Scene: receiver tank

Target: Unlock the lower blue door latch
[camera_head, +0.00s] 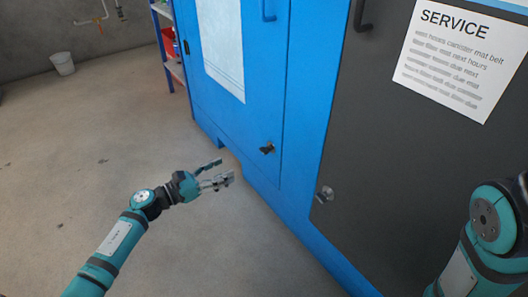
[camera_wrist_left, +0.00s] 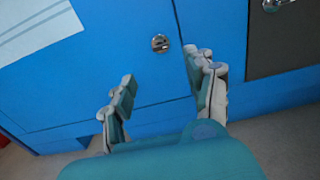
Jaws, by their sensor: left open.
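The blue door (camera_head: 262,100) has a small dark lower latch (camera_head: 267,148) near its bottom right corner. In the left wrist view the latch (camera_wrist_left: 160,43) shows as a round metal piece with a dark middle, beside the door's seam. My left gripper (camera_head: 226,170) is open and empty, to the left of the latch and a little lower in the head view. In the left wrist view the latch lies beyond the gap between the fingertips (camera_wrist_left: 164,68), apart from both. My right gripper is out of view.
A dark grey door (camera_head: 370,150) to the right carries a similar latch (camera_head: 326,194), a black handle and a service sign (camera_head: 455,55). A white bucket (camera_head: 62,63) and a shelf (camera_head: 172,55) stand further back. The floor left of the cabinet is clear.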

